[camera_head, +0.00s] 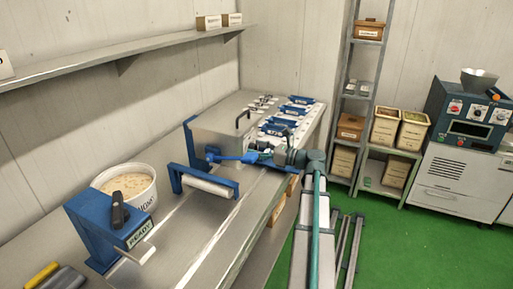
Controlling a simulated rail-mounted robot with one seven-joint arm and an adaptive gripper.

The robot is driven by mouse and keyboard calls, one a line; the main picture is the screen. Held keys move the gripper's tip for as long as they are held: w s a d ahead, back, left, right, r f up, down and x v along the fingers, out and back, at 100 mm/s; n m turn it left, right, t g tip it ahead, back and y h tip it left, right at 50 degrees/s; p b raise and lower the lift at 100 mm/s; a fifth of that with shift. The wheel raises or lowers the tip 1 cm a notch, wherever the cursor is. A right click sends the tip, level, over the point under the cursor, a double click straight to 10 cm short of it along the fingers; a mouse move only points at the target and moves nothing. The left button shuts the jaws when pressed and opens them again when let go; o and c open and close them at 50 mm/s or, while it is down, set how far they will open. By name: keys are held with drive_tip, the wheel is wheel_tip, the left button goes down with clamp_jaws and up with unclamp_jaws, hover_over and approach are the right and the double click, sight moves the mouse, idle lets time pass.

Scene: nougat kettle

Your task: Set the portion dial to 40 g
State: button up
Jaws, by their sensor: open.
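A dark blue machine (468,108) with a hopper, white round dials and a small dark display stands at the far right. I cannot read its dials, nor tell which one is the portion dial. A nearer blue device (108,232) with a black lever and a white label stands at the front left of the bench. My gripper (256,156) is over the bench, in front of a grey metal box (222,128) with a black handle. It is far from the dark blue machine. It is small and partly lost against blue parts; it is open, with nothing visibly held.
The steel bench (190,250) carries a white tub of pale mix (127,186), a white roller in a blue frame (205,184) and several blue-and-white packs (290,112). A shelf rack (352,95) and bins (398,130) stand behind. Green floor (430,240) is clear at right.

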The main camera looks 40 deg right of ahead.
drive_tip(key=shift+w, duration=0.15)
drive_tip(key=c, duration=1.1)
drive_tip(key=shift+f+n+b, duration=0.1)
drive_tip(key=shift+n+b, duration=0.25)
drive_tip(key=shift+n, duration=0.05)
drive_tip(key=n+b, duration=0.1)
drive_tip(key=n, duration=0.1)
drive_tip(key=n+b, duration=0.2)
drive_tip(key=shift+a+f+n, duration=0.15)
drive_tip(key=shift+n, duration=0.15)
drive_tip(key=n+b, duration=0.4)
drive_tip(key=shift+n+b, duration=0.8)
drive_tip(key=shift+n, duration=0.4)
